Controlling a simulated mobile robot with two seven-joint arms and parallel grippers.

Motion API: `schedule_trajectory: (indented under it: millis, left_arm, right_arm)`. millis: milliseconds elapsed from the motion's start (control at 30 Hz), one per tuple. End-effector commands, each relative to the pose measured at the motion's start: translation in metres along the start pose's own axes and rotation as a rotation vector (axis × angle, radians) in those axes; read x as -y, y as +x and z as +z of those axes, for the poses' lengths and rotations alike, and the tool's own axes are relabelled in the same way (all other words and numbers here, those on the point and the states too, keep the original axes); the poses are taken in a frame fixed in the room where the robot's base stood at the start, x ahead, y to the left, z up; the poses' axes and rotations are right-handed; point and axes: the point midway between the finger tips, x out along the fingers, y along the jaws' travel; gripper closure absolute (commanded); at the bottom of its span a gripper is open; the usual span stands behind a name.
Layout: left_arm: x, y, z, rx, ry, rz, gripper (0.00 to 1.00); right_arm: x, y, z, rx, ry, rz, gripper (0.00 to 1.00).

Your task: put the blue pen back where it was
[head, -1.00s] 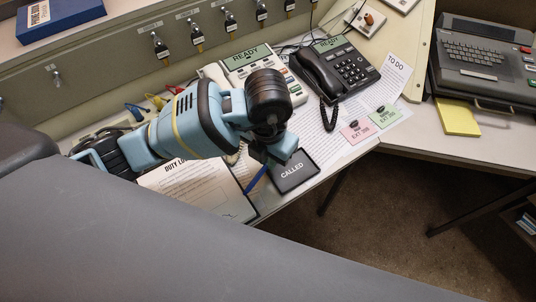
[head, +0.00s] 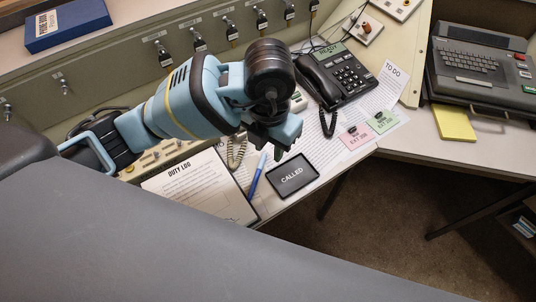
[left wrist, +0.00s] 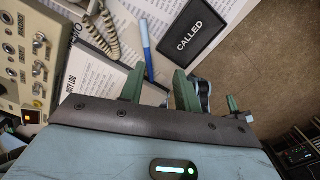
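The blue pen (head: 257,175) lies on the desk between the duty log (head: 190,190) and the black CALLED tray (head: 292,177). It also shows in the left wrist view (left wrist: 147,50), beyond the fingers and touching neither. My left gripper (head: 277,143) hangs above the desk, just behind the pen and tray. In the left wrist view its green fingers (left wrist: 159,87) are apart, with nothing held between them. My right gripper is out of view.
A black desk phone (head: 340,75) and its coiled cord stand behind the tray. Pink (head: 354,137) and green (head: 382,122) cards lie to the right on printed sheets. A typewriter-like keyboard unit (head: 475,65) and yellow pad (head: 454,123) are farther right. The desk's front edge is close.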

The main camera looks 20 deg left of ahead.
Motion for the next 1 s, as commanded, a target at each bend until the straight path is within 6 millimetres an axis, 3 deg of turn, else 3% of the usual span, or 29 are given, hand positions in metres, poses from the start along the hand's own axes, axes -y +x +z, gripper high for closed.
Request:
schedule_trajectory:
  millis: [33,100,300,833,1000]
  left_arm:
    - [-0.001,-0.015,0.002,0.008,0.0,0.004,0.67]
    - [-0.001,-0.026,0.001,0.006,0.0,0.004,0.67]
    - [-0.001,-0.046,0.001,0.002,-0.001,0.002,0.67]
    - [0.001,-0.048,-0.001,-0.006,0.001,-0.006,0.67]
    - [0.013,-0.043,-0.02,-0.025,0.017,-0.047,0.67]
  right_arm:
    - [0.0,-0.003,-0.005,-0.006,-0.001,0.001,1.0]
    - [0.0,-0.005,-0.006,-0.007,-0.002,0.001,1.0]
    - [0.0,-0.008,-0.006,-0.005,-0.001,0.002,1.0]
    - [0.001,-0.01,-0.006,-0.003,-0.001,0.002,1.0]
    - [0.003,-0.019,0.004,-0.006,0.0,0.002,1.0]
